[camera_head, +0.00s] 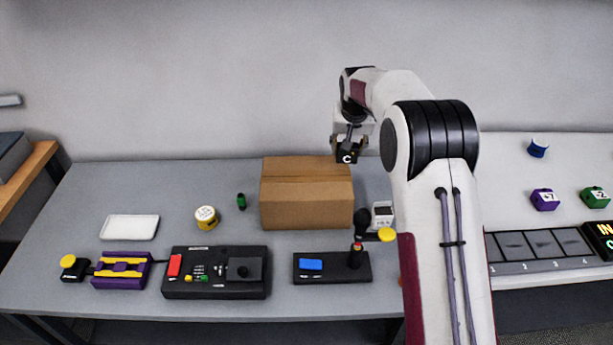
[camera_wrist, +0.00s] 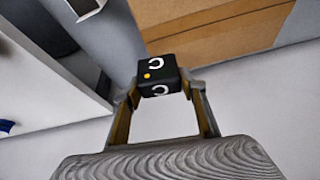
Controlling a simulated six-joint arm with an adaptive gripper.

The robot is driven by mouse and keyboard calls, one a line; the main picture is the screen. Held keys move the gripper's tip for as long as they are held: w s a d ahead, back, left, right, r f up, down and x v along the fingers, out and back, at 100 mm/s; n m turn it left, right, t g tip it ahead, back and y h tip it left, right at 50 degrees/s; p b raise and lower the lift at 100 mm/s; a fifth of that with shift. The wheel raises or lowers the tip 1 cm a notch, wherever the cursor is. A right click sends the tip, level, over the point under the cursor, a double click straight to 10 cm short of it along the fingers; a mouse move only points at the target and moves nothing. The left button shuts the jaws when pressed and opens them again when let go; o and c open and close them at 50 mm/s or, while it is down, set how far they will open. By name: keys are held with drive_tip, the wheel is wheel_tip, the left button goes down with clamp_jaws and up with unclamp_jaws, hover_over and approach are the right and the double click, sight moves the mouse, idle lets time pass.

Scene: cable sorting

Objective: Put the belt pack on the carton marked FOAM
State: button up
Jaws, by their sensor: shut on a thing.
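The belt pack, a small black block marked with a white C (camera_head: 347,157), hangs in my gripper (camera_head: 349,146). In the wrist view the belt pack (camera_wrist: 158,80) sits between the two fingertips (camera_wrist: 160,88), with an orange dot on one face. The brown cardboard carton (camera_head: 307,205) stands at the back middle of the grey table. It also shows in the wrist view (camera_wrist: 215,35). No FOAM marking is readable on it. My gripper and the belt pack are at the carton's back right corner in the picture; I cannot tell the exact gap.
A white device (camera_head: 382,214) stands right of the carton. In front are a black base with a blue button (camera_head: 332,268) and a black control box (camera_head: 216,272).

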drive_tip(key=s+a+r+n, duration=0.1)
drive_tip(key=s+a+r, duration=0.5)
drive_tip(key=s+a, duration=0.1)
drive_tip(key=shift+s+a, duration=0.4)
drive_tip(key=shift+a, duration=0.4)
approach(317, 185)
drive_tip(key=shift+w+d+r, duration=0.15)
drive_tip(key=shift+w+r, duration=0.4)
drive_tip(key=shift+w, duration=0.25)
drive_tip(key=shift+f, duration=2.5)
drive_tip(key=shift+f, duration=0.15)
drive_tip(key=o, duration=1.2)
